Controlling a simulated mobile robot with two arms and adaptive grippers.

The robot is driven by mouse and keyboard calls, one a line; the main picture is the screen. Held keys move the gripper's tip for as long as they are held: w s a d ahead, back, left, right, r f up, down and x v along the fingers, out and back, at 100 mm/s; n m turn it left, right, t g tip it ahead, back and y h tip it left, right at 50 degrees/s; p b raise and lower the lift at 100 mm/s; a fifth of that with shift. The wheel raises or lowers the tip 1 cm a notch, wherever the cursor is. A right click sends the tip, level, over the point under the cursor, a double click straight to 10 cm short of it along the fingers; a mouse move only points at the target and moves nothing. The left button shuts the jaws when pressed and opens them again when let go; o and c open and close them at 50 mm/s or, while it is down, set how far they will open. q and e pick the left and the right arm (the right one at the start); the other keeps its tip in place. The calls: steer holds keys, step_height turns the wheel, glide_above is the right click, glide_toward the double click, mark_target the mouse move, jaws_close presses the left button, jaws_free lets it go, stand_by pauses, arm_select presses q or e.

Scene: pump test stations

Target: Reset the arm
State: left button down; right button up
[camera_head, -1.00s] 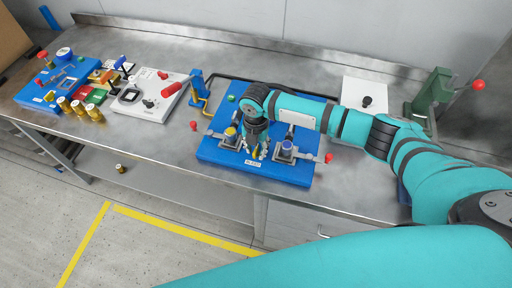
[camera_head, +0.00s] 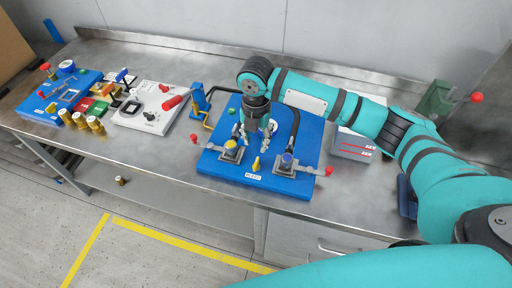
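My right gripper (camera_head: 241,138) hangs fingers down above the blue pump board (camera_head: 208,163), apart from it. Its fingers look spread, with nothing between them. The small yellow bleed handle (camera_head: 256,164) stands on the board in front of the gripper, near the BLEED label (camera_head: 253,176). A valve with a yellow top (camera_head: 231,145) and a red-ended lever is on the board's left. My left gripper is not in view.
A grey box with red marks (camera_head: 354,146) stands right of the board. A green lever stand (camera_head: 435,101) is at the back right. A white panel (camera_head: 143,112) and another blue board (camera_head: 47,108) stand to the left.

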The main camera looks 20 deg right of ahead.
steer(key=shift+r, duration=0.35)
